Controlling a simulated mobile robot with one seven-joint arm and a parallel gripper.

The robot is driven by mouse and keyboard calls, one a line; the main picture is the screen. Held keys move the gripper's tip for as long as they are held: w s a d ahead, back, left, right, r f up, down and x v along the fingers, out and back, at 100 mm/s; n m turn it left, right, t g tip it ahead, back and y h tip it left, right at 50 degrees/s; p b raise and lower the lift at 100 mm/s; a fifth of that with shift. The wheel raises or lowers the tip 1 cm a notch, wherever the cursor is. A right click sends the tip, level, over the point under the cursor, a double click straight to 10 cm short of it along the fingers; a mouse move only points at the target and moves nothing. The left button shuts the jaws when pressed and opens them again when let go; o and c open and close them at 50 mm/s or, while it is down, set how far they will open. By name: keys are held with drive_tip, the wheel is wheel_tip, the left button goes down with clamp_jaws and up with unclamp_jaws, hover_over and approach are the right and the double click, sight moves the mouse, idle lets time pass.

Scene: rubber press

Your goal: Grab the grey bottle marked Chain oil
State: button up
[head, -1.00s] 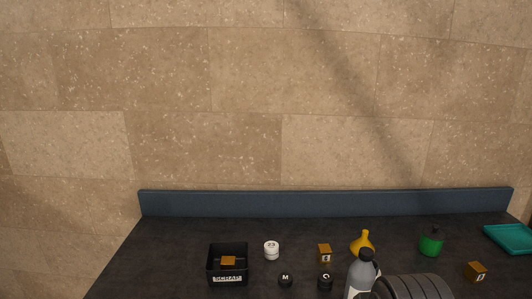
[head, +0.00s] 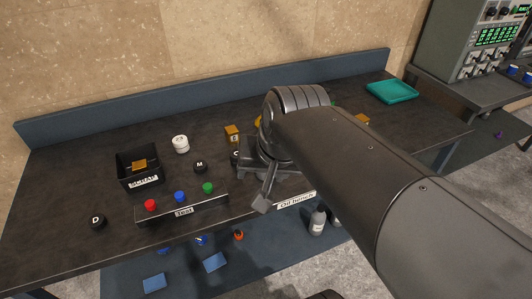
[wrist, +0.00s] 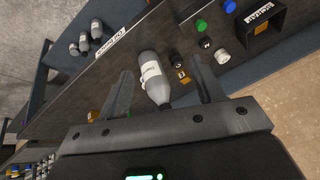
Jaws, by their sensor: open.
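A grey bottle with a pale label (wrist: 152,70) stands on the bench in the wrist view, its neck pointing towards my palm. The label is too small to read. My gripper (wrist: 160,68) is open, with one finger on each side of the bottle in the picture. I cannot tell whether either finger touches it. In the head view my gripper (head: 265,190) is over the bench's front edge, and my arm hides this bottle. Other grey bottles (head: 317,221) stand below the bench; they also show at upper left in the wrist view (wrist: 84,41).
The dark bench (head: 75,180) holds a black scrap box (head: 126,177), a button panel (head: 181,211), a white jar (head: 181,144), black knobs (head: 200,167) and an orange block (head: 233,133). A teal tray (head: 392,91) lies far right. The bench's front left is mostly clear.

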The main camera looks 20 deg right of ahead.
drive_tip(key=w+d+r+m+y, duration=0.1)
drive_tip(key=w+d+m+y, duration=0.1)
drive_tip(key=w+d+m, duration=0.6)
drive_tip(key=w+d+r+m+y, duration=0.15)
drive_tip(key=w+d+m, duration=0.35)
drive_tip(key=w+m, duration=0.7)
drive_tip(key=f+m, duration=0.1)
drive_tip(key=a+f+m, duration=0.1)
drive_tip(key=f, duration=0.1)
drive_tip(key=a+f, duration=0.1)
drive_tip(key=shift+s+f+m+y, duration=0.25)
drive_tip(key=shift+s+f+m, duration=0.05)
drive_tip(key=shift+f+m, duration=0.1)
drive_tip(key=shift+s+x, duration=0.1)
drive_tip(key=shift+x, duration=1.25)
drive_tip(key=shift+s+x, duration=0.15)
drive_tip(key=shift+x, duration=1.15)
drive_tip(key=shift+a, duration=0.2)
drive_tip(key=shift+c, duration=0.3)
drive_tip(key=shift+f, duration=0.1)
clamp_jaws()
